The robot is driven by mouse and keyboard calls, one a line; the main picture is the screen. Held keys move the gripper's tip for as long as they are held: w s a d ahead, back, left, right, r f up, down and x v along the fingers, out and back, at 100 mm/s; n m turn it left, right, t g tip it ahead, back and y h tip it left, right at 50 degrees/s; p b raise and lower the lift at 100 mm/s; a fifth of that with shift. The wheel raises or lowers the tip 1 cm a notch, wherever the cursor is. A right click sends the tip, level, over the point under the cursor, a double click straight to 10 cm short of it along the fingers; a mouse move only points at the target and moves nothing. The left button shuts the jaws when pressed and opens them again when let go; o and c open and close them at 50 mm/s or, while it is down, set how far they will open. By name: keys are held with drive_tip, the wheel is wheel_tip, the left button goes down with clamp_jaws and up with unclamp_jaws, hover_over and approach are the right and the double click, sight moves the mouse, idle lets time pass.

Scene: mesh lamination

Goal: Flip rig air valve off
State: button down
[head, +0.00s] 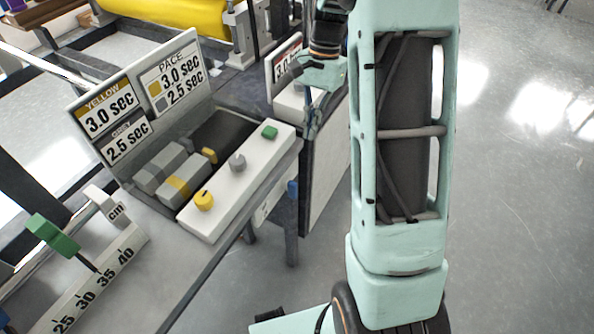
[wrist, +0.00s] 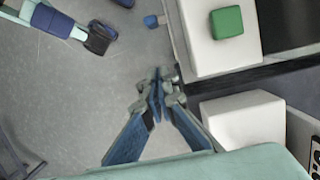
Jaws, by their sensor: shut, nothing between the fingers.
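My gripper (head: 312,122) is at the far end of the console, beside the table's right edge. In the wrist view its two fingers (wrist: 158,92) meet at the tips, with nothing between them. A small blue part (head: 292,187) sticks out at the table's side, below the white control panel. It also shows in the wrist view (wrist: 151,21), beyond the fingertips and apart from them. It may be the rig air valve's handle, but its setting is too small to tell.
The white control panel (head: 222,208) carries a yellow knob (head: 204,200), a grey knob (head: 237,161) and a green block (head: 269,132). A white block (wrist: 245,118) is close to the right of the fingers. Open floor (head: 520,220) lies at the right.

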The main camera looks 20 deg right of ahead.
sight(292, 190)
drive_tip(key=s+a+f, duration=0.2)
drive_tip(key=f, duration=0.2)
drive_tip(key=s+a+f+b, duration=0.1)
drive_tip(key=s+a+f, duration=0.1)
drive_tip(key=f, duration=0.3)
drive_tip(key=shift+s+a+f, duration=0.3)
idle(0.5)
drive_tip(key=shift+a+t+h, duration=0.1)
drive_tip(key=shift+t+h, duration=0.2)
